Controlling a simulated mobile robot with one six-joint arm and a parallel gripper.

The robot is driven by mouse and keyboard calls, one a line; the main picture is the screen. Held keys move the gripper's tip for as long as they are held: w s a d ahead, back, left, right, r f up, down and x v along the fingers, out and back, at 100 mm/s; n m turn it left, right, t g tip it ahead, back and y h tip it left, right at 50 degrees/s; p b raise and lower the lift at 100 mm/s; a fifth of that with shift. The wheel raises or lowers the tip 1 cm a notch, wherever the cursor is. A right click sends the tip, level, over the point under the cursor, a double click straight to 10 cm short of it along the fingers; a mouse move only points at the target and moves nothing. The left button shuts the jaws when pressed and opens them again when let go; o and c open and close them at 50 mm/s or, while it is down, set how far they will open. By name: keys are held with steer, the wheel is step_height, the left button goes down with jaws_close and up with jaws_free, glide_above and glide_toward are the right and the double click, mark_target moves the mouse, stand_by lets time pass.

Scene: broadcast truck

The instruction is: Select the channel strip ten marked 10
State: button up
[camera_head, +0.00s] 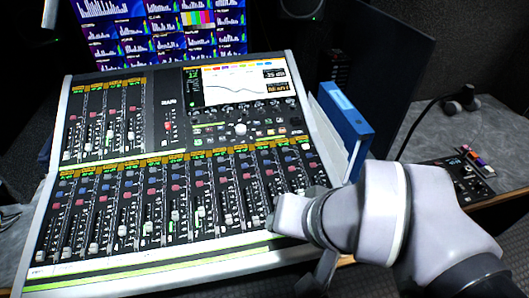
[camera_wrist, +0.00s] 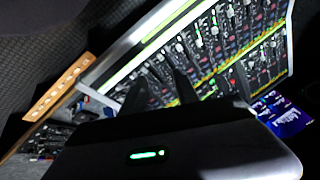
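The mixing console (camera_head: 160,262) fills the middle of the head view, with a long lower bank of channel strips and a shorter bank at upper left. The strip markings are too small to read, so I cannot tell which strip is marked 10. My gripper (camera_head: 285,215) is over the lower right of the lower bank; its fingertips do not show clearly there. In the wrist view, the dark fingers of my gripper (camera_wrist: 213,84) stand apart against the console (camera_wrist: 150,42), with nothing seen between them. I cannot tell whether they touch it.
The console's screen (camera_head: 238,82) shows a curve. Monitors (camera_head: 160,25) stand behind it. A blue binder (camera_head: 345,125) stands close to its right edge. A small dark device (camera_head: 468,175) with coloured items lies on the right-hand desk.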

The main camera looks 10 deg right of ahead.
jaws_close()
steer(key=shift+a, duration=0.1)
stand_by(1.5)
